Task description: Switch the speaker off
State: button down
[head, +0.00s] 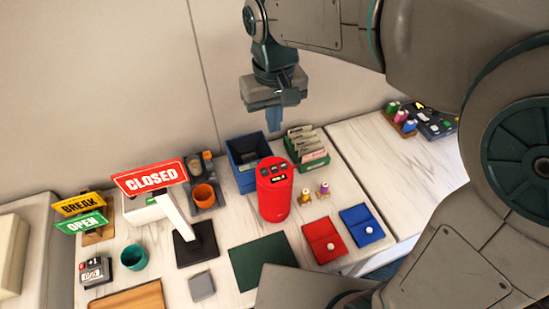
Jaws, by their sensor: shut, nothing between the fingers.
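A red cylindrical speaker (275,196) stands upright near the middle of the table, with dark buttons and a small dark display on its top. Whether it is on or off cannot be read at this size. My gripper (274,121) hangs above the back of the table, higher than the speaker and apart from it. Its fingers point down and are shut with nothing between them.
A blue bin (240,178) and a green card box (308,150) stand behind the speaker. Small figures (304,197) stand at its right. A CLOSED sign (150,177) rises at left. Red (323,238) and blue (362,225) pouches lie in front right.

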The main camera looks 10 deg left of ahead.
aim_at(276, 170)
notch_tip(276, 170, down, 13)
jog(key=shift+f+p, duration=0.1)
jog(key=shift+p, duration=0.65)
jog(key=shift+f+b, duration=0.5)
jog(key=shift+s+f+b, duration=0.1)
jog(key=shift+f+b, duration=0.15)
jog(key=shift+b, duration=0.05)
jog(key=shift+s+d+f, duration=0.2)
notch_tip(276, 170, up, 15)
jog(key=p, duration=0.2)
jog(key=shift+w+a+r, duration=0.2)
jog(key=shift+w, duration=0.1)
